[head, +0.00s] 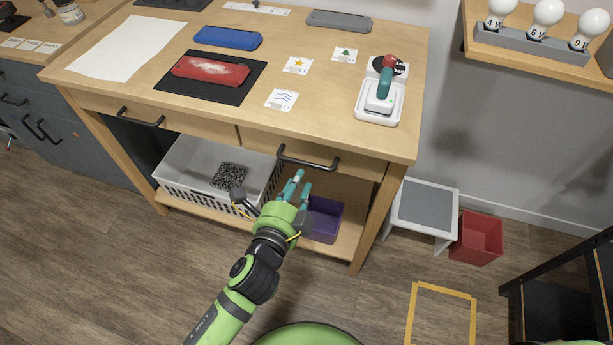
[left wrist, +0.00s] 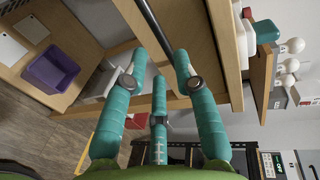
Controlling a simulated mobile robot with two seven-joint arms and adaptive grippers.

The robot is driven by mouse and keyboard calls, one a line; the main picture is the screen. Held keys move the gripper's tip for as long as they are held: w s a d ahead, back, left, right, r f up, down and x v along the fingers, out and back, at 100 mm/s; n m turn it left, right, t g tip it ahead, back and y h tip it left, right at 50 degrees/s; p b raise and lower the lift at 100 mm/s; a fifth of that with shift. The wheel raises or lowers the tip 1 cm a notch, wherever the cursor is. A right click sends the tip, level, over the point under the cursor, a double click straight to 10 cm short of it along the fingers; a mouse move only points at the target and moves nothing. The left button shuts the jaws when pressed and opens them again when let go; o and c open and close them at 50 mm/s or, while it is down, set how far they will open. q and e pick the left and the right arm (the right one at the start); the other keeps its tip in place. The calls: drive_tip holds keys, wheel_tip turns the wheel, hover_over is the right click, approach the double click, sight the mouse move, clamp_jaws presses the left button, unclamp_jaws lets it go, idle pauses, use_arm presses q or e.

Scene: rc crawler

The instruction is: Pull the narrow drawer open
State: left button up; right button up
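The workbench has two wooden drawer fronts, both looking shut. The left drawer (head: 190,129) has a black bar handle (head: 140,118). The right drawer (head: 360,166), which looks the narrower one, has its own black bar handle (head: 308,160). My left gripper (head: 299,182) is just below and in front of the right drawer's handle. In the left wrist view my left gripper (left wrist: 160,58) has its teal fingers spread, and the dark handle bar (left wrist: 152,25) runs in toward the gap between the fingertips. I cannot tell whether they touch it. My right gripper is not in view.
Below the drawers, a white basket (head: 190,181) and a purple bin (head: 325,219) stand on the lower shelf. A grey-topped stool (head: 425,204) and a red bin (head: 477,238) are right of the bench. The floor in front is mostly clear.

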sight(306, 162)
use_arm(q)
drive_tip(key=x, duration=0.7)
drive_tip(key=shift+w, duration=0.15)
clamp_jaws()
